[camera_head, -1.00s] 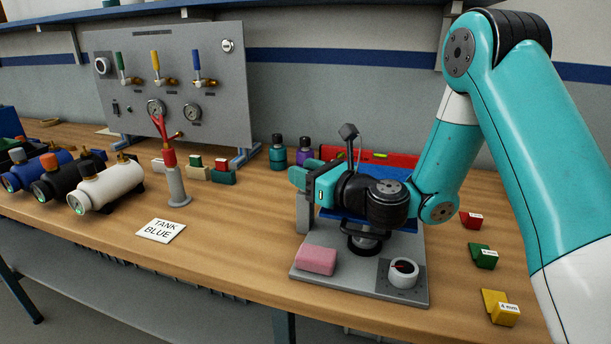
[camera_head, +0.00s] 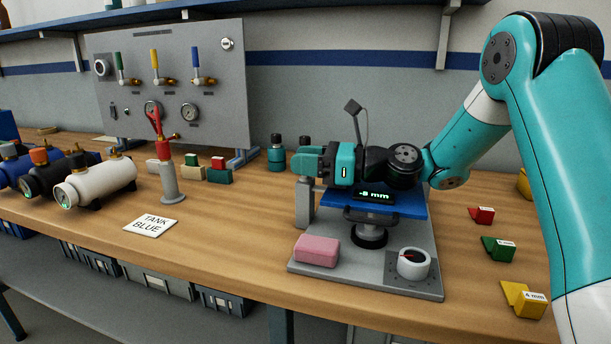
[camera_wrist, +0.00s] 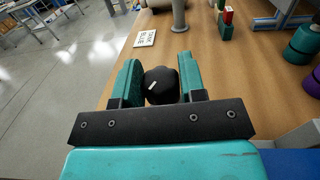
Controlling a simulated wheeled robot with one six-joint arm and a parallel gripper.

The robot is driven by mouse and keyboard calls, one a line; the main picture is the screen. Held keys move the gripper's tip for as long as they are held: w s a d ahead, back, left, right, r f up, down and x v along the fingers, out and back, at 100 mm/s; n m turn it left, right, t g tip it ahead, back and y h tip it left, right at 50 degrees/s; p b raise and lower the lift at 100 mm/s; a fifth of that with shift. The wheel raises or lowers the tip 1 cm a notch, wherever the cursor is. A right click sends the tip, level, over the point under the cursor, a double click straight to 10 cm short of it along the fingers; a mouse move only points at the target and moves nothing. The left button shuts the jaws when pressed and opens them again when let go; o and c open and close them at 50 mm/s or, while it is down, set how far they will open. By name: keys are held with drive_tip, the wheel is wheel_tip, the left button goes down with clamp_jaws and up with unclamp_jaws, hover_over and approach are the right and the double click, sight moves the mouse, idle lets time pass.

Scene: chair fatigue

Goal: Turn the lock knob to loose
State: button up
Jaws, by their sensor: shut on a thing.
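The lock knob (camera_wrist: 160,87) is dark and rounded with a short white mark, and sits between my gripper's teal fingers (camera_wrist: 157,85) in the wrist view. My gripper (camera_head: 305,160) is shut on it from the side, above the grey post (camera_head: 304,205) at the left of the rig. In the head view the fingers hide the knob. The white mark lies tilted; any tight or loose lettering cannot be read.
The rig's grey base (camera_head: 350,277) holds a pink block (camera_head: 316,250), a white dial (camera_head: 413,263) with a red pointer and a blue plate (camera_head: 405,206) with a lit display (camera_head: 375,196) reading in mm. Yellow, green and red blocks lie right. A joystick-like red-handled stand (camera_head: 171,180) is left.

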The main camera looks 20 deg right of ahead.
idle(0.3)
drive_tip(key=o, duration=0.9)
drive_tip(key=shift+d, duration=0.1)
drive_tip(key=shift+r, duration=0.1)
wheel_tip(320, 180, up, 20)
drive_tip(key=p, duration=0.5)
